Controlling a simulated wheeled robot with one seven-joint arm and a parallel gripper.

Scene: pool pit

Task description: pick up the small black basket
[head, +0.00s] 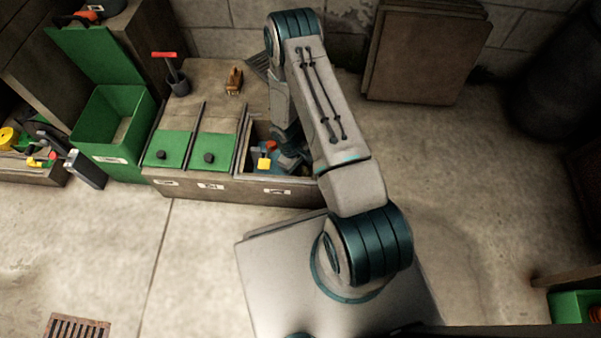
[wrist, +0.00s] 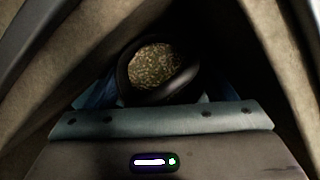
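A small round black container, which looks like the basket (wrist: 158,72), shows in the wrist view just beyond my gripper's teal edge. It has a dark rim, a speckled tan and green inside, and a dark band across its lower right. My gripper (head: 288,160) reaches down into the open right compartment of the low bench in the head view. Its fingertips are not clear in either view. Blue parts show on both sides of the basket in the wrist view, but I cannot tell whether they touch it. The basket is not clear in the head view.
The compartment (head: 243,158) has wooden walls close around my gripper. A yellow and red item (head: 265,160) is beside it. Green lids (head: 215,150) cover the neighbouring compartments. A dark cup with a red-handled tool (head: 178,82) and an open green bin (head: 112,125) stand left.

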